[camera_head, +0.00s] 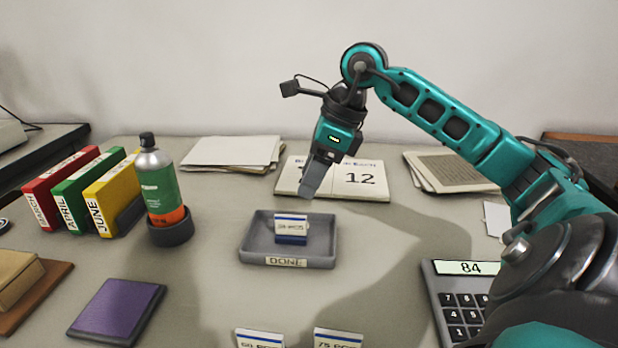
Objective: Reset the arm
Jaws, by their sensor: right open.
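My right arm comes in from the right and rises over the back of the table. My left gripper is not in view.
A spray can (158,182) stands in a dark holder beside month binders (80,193) at left. A purple pad (116,308) lies front left. Two white cards (258,339) (337,339) stand at the front edge.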

